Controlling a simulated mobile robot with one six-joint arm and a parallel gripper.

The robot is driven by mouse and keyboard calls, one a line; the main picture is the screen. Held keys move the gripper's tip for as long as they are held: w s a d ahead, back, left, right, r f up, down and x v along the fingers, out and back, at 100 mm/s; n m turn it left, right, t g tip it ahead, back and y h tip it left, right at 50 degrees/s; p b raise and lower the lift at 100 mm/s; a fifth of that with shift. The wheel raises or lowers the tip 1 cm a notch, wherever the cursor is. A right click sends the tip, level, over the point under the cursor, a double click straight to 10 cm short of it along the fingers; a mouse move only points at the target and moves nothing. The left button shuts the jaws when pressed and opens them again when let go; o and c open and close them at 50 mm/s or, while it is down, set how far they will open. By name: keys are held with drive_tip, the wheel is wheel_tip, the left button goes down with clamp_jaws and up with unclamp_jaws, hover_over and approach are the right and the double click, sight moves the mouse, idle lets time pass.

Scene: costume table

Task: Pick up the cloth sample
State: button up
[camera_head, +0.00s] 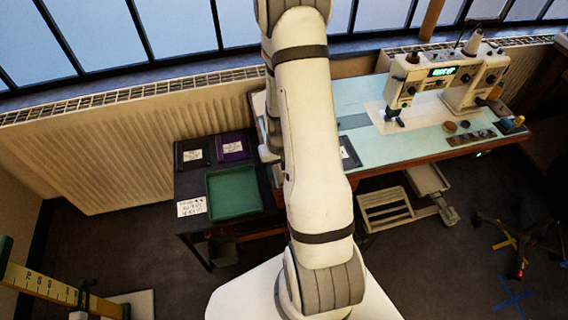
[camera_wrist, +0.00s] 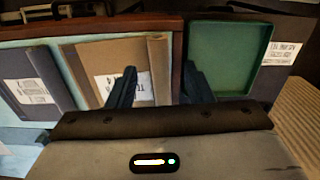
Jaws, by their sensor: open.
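A brown, flat, cloth-like sample (camera_wrist: 90,58) with a white label lies on the pale blue tabletop (camera_wrist: 75,84) in the wrist view. The left finger overlaps its label, and the right finger lies beyond the wooden table edge. I cannot tell how high the fingers are above it. A dark blue-grey sample (camera_wrist: 58,88) with a white label lies to its left. It appears dark beside my arm in the head view (camera_head: 354,160). My arm hides the brown sample and my gripper there.
A green tray (camera_head: 234,216) sits on a dark side table (camera_head: 187,222) with a black sample (camera_head: 181,163), a purple sample (camera_head: 247,153) and a label card. A sewing machine (camera_head: 462,96) and small items stand at the worktable's right. A ribbed radiator (camera_head: 120,155) is behind.

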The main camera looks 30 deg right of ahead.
drive_tip(key=shift+f, duration=1.55)
clamp_jaws()
